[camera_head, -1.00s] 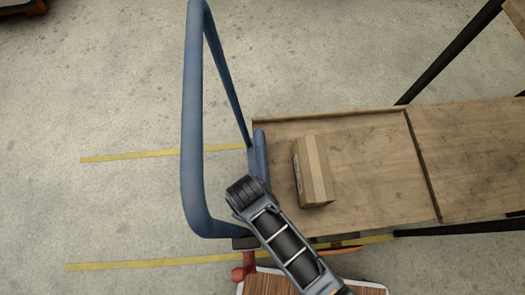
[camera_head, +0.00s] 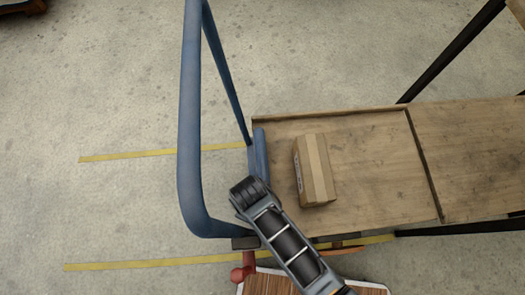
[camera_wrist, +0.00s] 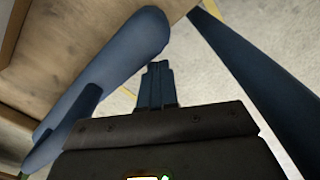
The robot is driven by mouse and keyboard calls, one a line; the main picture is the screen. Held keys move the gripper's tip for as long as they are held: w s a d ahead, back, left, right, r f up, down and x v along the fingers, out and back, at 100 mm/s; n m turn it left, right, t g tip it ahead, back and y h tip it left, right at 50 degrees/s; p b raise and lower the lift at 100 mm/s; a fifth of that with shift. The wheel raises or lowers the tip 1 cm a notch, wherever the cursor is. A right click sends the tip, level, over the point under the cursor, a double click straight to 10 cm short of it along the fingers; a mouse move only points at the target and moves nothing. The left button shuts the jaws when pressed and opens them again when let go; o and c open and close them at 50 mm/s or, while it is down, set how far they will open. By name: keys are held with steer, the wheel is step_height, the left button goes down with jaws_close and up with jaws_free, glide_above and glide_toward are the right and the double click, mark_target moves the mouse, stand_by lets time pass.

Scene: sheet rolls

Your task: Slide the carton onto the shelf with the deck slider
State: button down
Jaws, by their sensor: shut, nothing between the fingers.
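The brown carton (camera_head: 314,170) with a paler tape strip sits on the left wooden deck (camera_head: 375,200). A short blue bar (camera_head: 260,153), which looks like the deck slider, stands at the deck's left end, with a gap to the carton. A second wooden board (camera_head: 475,165), apparently the shelf, adjoins the deck on the right. In the wrist view my gripper (camera_wrist: 158,72) is shut and empty. It is beside the blue bar (camera_wrist: 125,60), apparently apart from it. In the head view my wrist hides the fingers. The carton is not in the wrist view.
A tall blue tubular frame (camera_head: 190,120) rises left of the deck; its tube also shows in the wrist view (camera_wrist: 250,60). Dark posts (camera_head: 450,55) flank the right board. Yellow lines (camera_head: 150,155) mark the floor. The floor left of the frame is clear.

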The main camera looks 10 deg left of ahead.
steer(key=shift+w+d+p, duration=0.4)
steer(key=shift+d+p, duration=0.15)
steer(key=shift+d, duration=1)
steer(key=shift+w+d+p, duration=0.35)
steer(key=shift+d+p, duration=0.15)
steer(key=shift+d, duration=1.1)
steer(key=shift+w+d+p, duration=0.4)
steer(key=shift+d+p, duration=0.15)
steer(key=shift+d, duration=1)
steer(key=shift+w+d+p, duration=0.15)
steer(key=shift+w+d, duration=0.05)
steer(key=shift+d, duration=0.5)
steer(key=shift+w+d+p, duration=0.15)
steer(key=shift+d, duration=0.65)
steer(key=shift+w+d+p, duration=0.2)
steer(key=shift+w+d, duration=0.15)
steer(key=shift+d, duration=0.9)
steer(key=shift+w+d+p, duration=0.15)
steer(key=shift+w+d, duration=0.15)
steer(key=shift+d, duration=0.9)
steer(key=shift+w+d+p, duration=0.2)
steer(key=shift+w+d, duration=0.15)
steer(key=shift+d, duration=0.9)
steer(key=shift+w+d, duration=0.2)
steer(key=shift+d, duration=0.6)
steer(key=shift+w+d, duration=0.25)
steer(key=shift+d, duration=0.6)
steer(key=shift+w+d, duration=0.2)
steer(key=shift+d, duration=0.75)
